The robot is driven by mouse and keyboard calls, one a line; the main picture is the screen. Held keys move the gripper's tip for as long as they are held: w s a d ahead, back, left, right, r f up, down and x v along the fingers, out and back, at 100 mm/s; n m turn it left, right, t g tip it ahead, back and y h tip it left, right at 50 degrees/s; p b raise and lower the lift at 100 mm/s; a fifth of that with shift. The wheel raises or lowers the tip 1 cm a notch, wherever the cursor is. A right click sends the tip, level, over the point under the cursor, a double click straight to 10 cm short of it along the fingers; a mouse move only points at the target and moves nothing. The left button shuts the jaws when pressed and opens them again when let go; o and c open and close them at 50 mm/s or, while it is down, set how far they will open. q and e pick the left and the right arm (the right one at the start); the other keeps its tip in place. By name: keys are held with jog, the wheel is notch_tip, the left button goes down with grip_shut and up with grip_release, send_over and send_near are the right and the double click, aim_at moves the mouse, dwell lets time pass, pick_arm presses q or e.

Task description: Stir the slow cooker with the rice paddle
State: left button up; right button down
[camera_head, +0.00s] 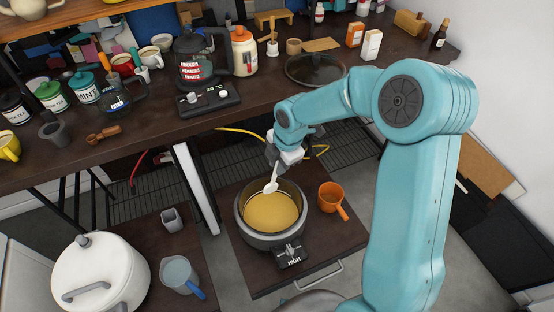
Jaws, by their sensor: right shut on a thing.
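The slow cooker (244,224) is a dark grey round pot with a control box at its front, standing open on a low brown pull-out shelf. It holds yellow contents (270,213). My right gripper (280,163) is above the pot's far rim, shut on the white rice paddle (271,187). The paddle slants down over the pot's far part, close to the contents; I cannot tell whether its tip touches them. My left gripper is not in view.
An orange saucepan (331,197) stands right of the cooker. A large white lidded pot (100,277) and a clear blue-handled jug (178,274) stand at lower left. The counter above holds a glass lid (315,69), jars and a coffee maker (198,72).

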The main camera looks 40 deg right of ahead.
jog(key=shift+s+d+f+b, duration=0.1)
jog(key=shift+s+f+b, duration=0.15)
jog(key=shift+f+b, duration=0.55)
jog(key=s+b+x, duration=0.3)
jog(key=b+x, duration=0.9)
jog(key=x, duration=0.3)
jog(key=shift+w+d+f, duration=0.2)
jog(key=shift+w+f, duration=0.1)
jog(key=shift+f, duration=0.3)
